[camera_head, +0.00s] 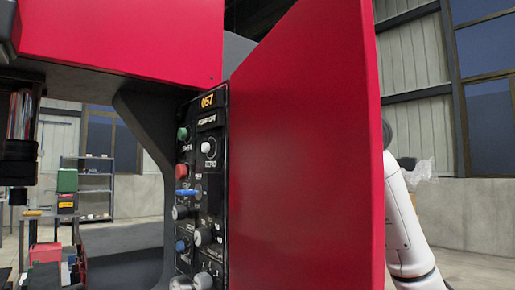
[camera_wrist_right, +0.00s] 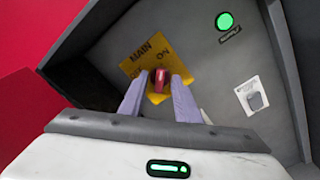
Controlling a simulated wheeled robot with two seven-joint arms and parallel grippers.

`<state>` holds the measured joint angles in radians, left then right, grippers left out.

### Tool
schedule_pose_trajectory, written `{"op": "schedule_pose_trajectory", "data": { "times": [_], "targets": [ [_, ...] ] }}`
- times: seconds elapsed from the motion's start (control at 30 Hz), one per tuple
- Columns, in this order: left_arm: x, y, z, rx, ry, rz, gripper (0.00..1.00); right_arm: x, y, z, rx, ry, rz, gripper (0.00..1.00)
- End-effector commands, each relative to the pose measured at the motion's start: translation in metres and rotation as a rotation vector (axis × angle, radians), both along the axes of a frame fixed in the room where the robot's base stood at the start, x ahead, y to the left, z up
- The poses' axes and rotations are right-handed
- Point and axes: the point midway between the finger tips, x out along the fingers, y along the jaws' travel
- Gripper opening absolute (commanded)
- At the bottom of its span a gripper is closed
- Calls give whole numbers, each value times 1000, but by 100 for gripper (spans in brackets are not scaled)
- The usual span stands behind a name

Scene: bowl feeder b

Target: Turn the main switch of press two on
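The main switch (camera_wrist_right: 160,77) is a red handle on a yellow plate (camera_wrist_right: 133,66) in the right wrist view. The plate is marked "MAIN" and "ON", with another partly hidden word at its left. The handle stands roughly upright in the picture. My right gripper (camera_wrist_right: 159,82) has its two fingers apart, one on each side of the red handle. Gaps show between the handle and the fingers; I cannot tell how deep the tips reach. In the head view the red press panel (camera_head: 305,150) hides this gripper and the switch. My left gripper is in neither view.
A green light (camera_wrist_right: 225,21) and a white-framed rocker switch (camera_wrist_right: 252,95) sit right of the plate on the grey panel. Dark walls surround this recess closely. The head view shows a control panel (camera_head: 200,190) with knobs and a shelf (camera_head: 95,188) behind.

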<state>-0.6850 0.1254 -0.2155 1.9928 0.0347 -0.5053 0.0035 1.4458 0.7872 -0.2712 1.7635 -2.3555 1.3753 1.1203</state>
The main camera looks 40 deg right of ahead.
Motion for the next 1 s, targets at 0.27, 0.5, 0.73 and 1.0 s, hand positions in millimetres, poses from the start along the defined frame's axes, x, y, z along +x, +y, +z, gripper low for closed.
{"op": "schedule_pose_trajectory", "data": {
  "times": [0.27,0.5,0.73,1.0],
  "targets": [
    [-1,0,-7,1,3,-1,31,-24,-3,-1,-2,-4,-2,30],
    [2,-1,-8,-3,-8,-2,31,-72,-6,-1,-3,-4,-2,30],
    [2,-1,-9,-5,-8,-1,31,-99,-8,0,-1,-1,-1,30],
    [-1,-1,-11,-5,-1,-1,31,-103,-8,0,0,0,0,30]
  ]
}}
